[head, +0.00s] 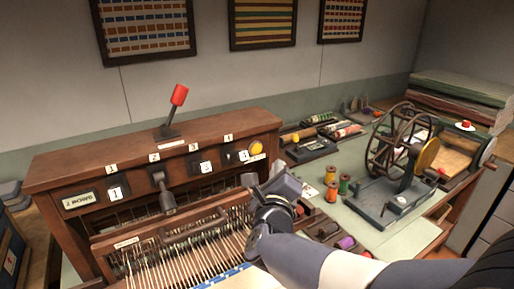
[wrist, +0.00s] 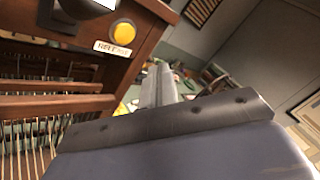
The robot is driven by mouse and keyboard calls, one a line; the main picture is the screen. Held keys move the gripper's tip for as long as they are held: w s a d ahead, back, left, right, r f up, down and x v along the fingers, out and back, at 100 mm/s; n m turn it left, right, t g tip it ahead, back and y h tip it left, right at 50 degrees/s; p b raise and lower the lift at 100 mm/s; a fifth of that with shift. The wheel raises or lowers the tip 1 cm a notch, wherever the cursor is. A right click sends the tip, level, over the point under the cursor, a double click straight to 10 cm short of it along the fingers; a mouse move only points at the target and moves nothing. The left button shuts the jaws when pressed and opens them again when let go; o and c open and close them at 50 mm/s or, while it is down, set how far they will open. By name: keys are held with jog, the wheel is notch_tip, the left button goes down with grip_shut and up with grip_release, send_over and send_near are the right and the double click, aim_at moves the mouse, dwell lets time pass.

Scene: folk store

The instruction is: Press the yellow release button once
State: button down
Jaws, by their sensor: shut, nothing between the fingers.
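The round yellow release button (head: 256,148) sits at the right end of the wooden loom's front panel, with a pale label under it. In the wrist view the yellow button (wrist: 123,33) shows at upper left, above a label (wrist: 112,48) that reads roughly "RELEASE". My gripper (head: 250,181) is in front of the loom, a little below the button in the head view. In the wrist view the shut fingers (wrist: 158,84) show right of and below the button, with nothing between them. They appear apart from the button; the exact gap is hard to tell.
A red-handled lever (head: 178,97) stands on the loom's top. Numbered cards and dark knobs line the panel. Stretched threads (head: 180,255) lie below. At right, a green table holds thread spools (head: 331,190) and a spoked winding wheel (head: 403,140).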

aim_at(261, 148)
jog(key=shift+w+a, duration=0.55)
jog(key=shift+w, duration=0.25)
jog(key=shift+w+a, duration=0.55)
jog(key=shift+w, duration=0.3)
jog(key=shift+w+a, duration=0.55)
jog(key=shift+w, duration=0.25)
jog(key=shift+w+a, duration=0.1)
jog(key=shift+w+a+b, duration=0.15)
jog(key=shift+w+b, duration=0.1)
jog(key=shift+b, duration=0.15)
jog(key=shift+w+a, duration=0.25)
jog(key=shift+w, duration=0.15)
dwell(0.7)
jog(key=shift+s+b, duration=0.1)
jog(key=shift+b, duration=0.25)
jog(key=shift+s+d+b, duration=0.45)
jog(key=shift+s+d, duration=0.05)
jog(key=shift+s, duration=0.15)
jog(key=shift+s, duration=0.1)
